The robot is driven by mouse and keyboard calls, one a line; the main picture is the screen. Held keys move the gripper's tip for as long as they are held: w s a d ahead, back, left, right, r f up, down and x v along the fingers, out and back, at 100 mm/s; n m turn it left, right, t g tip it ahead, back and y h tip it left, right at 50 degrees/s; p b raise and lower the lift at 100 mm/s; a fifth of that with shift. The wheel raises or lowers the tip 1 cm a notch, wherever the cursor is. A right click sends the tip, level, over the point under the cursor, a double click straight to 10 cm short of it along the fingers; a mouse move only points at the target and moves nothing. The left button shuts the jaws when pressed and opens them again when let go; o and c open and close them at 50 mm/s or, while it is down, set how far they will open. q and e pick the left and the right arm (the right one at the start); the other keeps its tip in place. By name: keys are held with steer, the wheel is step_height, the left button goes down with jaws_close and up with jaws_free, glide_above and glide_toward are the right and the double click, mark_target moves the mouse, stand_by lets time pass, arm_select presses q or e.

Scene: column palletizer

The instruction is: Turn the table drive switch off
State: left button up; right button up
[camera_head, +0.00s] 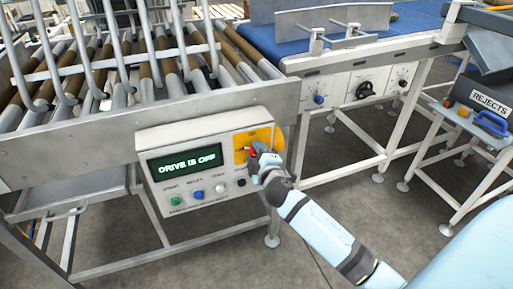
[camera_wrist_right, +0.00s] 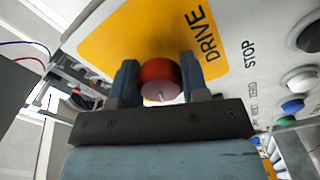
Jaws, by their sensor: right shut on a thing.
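The table drive switch is a red knob (camera_wrist_right: 160,80) on a yellow plate (camera_wrist_right: 115,40) marked DRIVE, on the right end of a grey-white control box (camera_head: 215,188). In the head view the yellow plate (camera_head: 240,141) shows and the knob is mostly covered by my gripper. The box's display (camera_head: 184,165) reads "DRIVE IS OFF". My right gripper (camera_head: 255,153) is at the knob; in the right wrist view its two fingers (camera_wrist_right: 160,85) stand on either side of the knob, shut on it. My left gripper is not in view.
Green (camera_head: 175,201) and blue (camera_head: 198,195) buttons sit below the display. A roller table (camera_head: 150,75) with metal bars stands behind the box. A blue conveyor (camera_head: 400,25) with a knob panel (camera_head: 362,88) is at the right, beside a REJECTS stand (camera_head: 490,103).

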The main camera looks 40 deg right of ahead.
steer(key=shift+r+n+p, duration=0.1)
steer(key=shift+n+p, duration=0.95)
steer(key=shift+n, duration=1.25)
steer(key=o, duration=0.9)
steer(key=b+v, duration=0.1)
steer(key=v, duration=1.3)
steer(key=shift+d, duration=0.1)
